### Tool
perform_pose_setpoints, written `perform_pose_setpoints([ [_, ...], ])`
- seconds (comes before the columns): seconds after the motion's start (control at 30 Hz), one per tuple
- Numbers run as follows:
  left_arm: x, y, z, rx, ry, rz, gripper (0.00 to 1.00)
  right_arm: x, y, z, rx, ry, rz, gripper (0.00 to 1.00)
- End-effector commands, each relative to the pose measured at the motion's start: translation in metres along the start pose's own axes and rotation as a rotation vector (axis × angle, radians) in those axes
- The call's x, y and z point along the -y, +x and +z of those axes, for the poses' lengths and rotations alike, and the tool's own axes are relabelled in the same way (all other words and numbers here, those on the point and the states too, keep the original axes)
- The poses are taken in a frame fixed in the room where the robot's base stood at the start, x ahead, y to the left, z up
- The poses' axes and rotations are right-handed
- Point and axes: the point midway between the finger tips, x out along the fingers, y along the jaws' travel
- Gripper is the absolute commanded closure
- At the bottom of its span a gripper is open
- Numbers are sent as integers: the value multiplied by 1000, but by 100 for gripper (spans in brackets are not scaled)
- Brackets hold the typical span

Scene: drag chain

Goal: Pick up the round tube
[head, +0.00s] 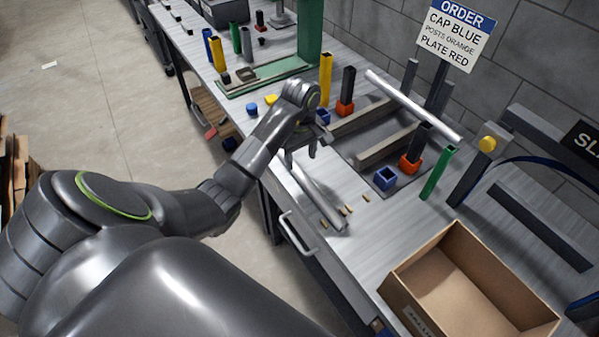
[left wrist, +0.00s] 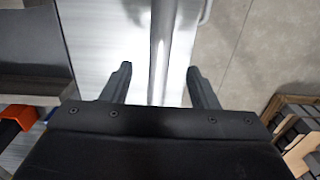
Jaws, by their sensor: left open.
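The round tube (head: 321,199) is a shiny silver cylinder lying on the workbench close to its front edge, slanting toward the box. In the left wrist view the tube (left wrist: 160,40) runs lengthwise between the two fingers, with a gap on each side. My left gripper (head: 301,154) is open over the tube's far end, fingers pointing down. The left wrist view does not clearly show how high the fingertips are above the bench. The tube's far end is partly hidden by the gripper in the head view. My right gripper is not in view.
A long pale bar (head: 412,104) lies across the fixture behind. Blue (head: 385,178) and orange (head: 410,164) sockets stand right of the gripper, beside a green post (head: 437,173). Small tan pegs lie near the tube. An open cardboard box (head: 400,292) stands at the front right.

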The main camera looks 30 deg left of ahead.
Motion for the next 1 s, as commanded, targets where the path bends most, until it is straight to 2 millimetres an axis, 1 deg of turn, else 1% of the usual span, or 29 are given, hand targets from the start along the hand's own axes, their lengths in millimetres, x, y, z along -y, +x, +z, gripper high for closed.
perform_pose_setpoints([
  [0.03,0,11,0,0,0,0,46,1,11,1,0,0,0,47],
  [0.1,0,15,0,0,0,0,46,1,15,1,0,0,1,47],
  [0.37,0,22,-1,0,0,0,46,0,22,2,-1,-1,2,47],
  [0.7,0,53,-7,-1,0,0,46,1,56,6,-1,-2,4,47],
  [0.73,1,54,-6,3,-1,-4,46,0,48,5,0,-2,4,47],
  [0.77,1,58,-6,4,0,-4,46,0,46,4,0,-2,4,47],
  [0.87,0,66,-6,1,0,-2,46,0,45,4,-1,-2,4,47],
  [1.0,0,68,-7,0,0,0,46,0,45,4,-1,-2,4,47],
])
